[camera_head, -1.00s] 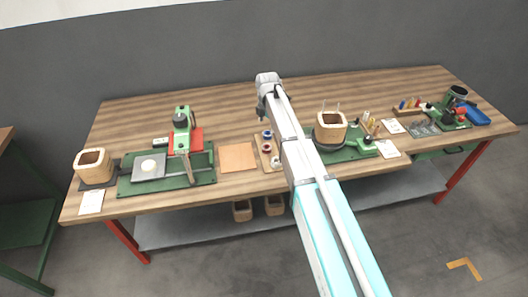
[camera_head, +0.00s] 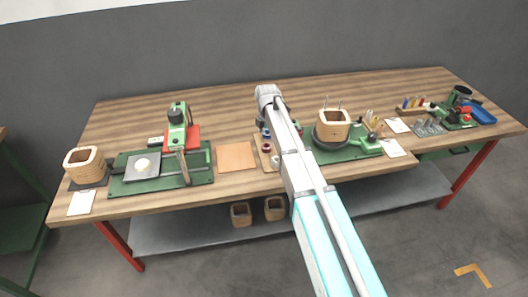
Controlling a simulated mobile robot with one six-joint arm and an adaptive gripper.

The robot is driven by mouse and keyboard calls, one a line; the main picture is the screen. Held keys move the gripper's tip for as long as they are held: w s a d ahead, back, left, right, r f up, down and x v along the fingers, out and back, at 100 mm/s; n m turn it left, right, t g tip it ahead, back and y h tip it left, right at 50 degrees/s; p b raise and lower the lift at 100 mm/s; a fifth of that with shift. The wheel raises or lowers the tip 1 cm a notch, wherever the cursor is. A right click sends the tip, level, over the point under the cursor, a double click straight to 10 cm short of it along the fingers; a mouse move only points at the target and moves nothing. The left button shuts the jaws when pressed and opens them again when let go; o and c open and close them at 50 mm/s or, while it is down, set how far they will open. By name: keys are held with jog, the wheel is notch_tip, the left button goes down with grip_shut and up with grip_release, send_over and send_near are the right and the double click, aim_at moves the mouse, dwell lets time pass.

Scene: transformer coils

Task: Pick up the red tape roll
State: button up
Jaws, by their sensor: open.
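The red tape roll (camera_head: 266,147) is a small dark red ring on a narrow wooden board (camera_head: 263,161), just left of my arm. A blue roll (camera_head: 266,134) lies behind it and a pale roll (camera_head: 275,160) in front, partly against the arm's edge. My gripper (camera_head: 292,115) is mostly hidden by my arm's end link. Only dark parts of it show, behind and right of the rolls and apart from the red one. It is open, and nothing shows in it.
A flat orange-brown sheet (camera_head: 236,156) lies left of the rolls. A green press fixture (camera_head: 177,140) stands farther left. A wooden coil form (camera_head: 331,125) on a green base with upright pins stands close right of my arm. The table's back middle is clear.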

aim_at(266, 146)
jog(key=shift+f, duration=0.2)
dwell(0.3)
jog(key=f+b, duration=0.3)
jog(key=shift+s+f, duration=0.2)
jog(key=shift+s, duration=0.05)
jog(key=shift+f+b, duration=0.8)
jog(key=shift+b, duration=0.3)
jog(key=shift+c, duration=0.3)
jog(key=c, duration=0.9)
